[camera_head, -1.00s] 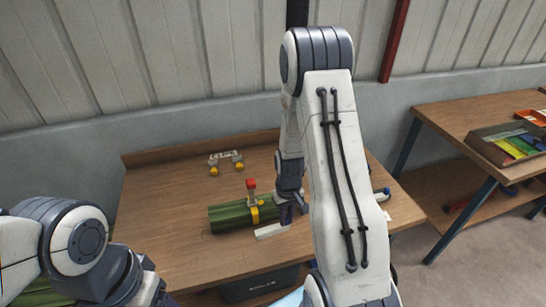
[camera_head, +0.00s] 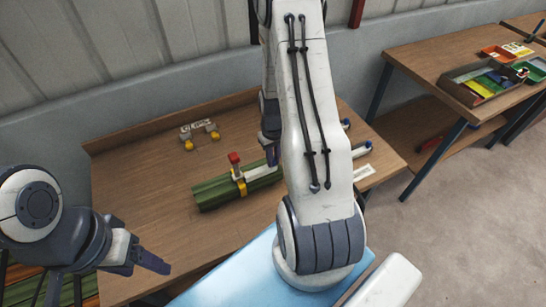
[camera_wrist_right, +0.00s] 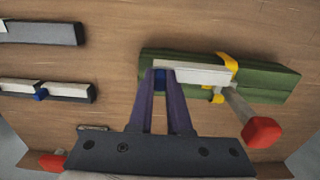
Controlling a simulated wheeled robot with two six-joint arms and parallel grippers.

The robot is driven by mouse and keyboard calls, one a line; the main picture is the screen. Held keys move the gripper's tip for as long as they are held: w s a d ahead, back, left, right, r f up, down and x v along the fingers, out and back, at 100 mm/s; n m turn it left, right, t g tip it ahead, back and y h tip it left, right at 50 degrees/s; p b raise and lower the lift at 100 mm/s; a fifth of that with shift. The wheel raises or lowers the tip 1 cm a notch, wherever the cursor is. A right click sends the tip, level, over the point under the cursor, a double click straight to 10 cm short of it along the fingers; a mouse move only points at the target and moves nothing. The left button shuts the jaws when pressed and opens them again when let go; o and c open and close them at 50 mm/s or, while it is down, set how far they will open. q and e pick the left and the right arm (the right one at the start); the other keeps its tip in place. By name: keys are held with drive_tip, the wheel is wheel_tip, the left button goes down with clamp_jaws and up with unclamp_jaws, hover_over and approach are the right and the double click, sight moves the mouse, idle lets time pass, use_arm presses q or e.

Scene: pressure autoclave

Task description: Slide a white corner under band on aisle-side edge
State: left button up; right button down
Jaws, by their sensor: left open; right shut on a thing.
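A green bundle (camera_head: 212,192) lies on the wooden table with a yellow band (camera_head: 242,188) around it. A red-topped grey tool (camera_head: 235,160) stands at the band; its red end (camera_wrist_right: 263,131) also shows in the right wrist view. My right gripper (camera_wrist_right: 160,76) is shut on the blue end of a white corner (camera_wrist_right: 195,75). The corner lies along the green bundle (camera_wrist_right: 268,82), its far end at the yellow band (camera_wrist_right: 229,63); I cannot tell whether it is under the band. My left gripper (camera_head: 103,275) is open and empty at lower left, away from the bundle.
White pieces with yellow knobs (camera_head: 199,132) lie at the table's back. Other pale strips (camera_wrist_right: 62,89) lie beside the bundle. A second table (camera_head: 425,75) holds trays. My right arm hides part of the table.

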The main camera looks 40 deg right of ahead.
sight(259, 170)
drive_tip(key=shift+f+b, duration=1.25)
drive_tip(key=shift+f, duration=0.45)
drive_tip(key=shift+w+a+r, duration=0.1)
drive_tip(key=shift+a+r, duration=0.05)
drive_tip(key=shift+a, duration=0.1)
drive_tip(key=shift+w+a, duration=0.3)
drive_tip(key=shift+a, duration=0.8)
drive_tip(key=shift+w+a, duration=0.25)
drive_tip(key=shift+a, duration=0.8)
drive_tip(key=c, duration=0.8)
unclamp_jaws()
drive_tip(key=shift+r, duration=0.1)
wheel_tip(259, 170, up, 10)
drive_tip(key=shift+r+b, duration=0.2)
drive_tip(key=shift+b, duration=0.15)
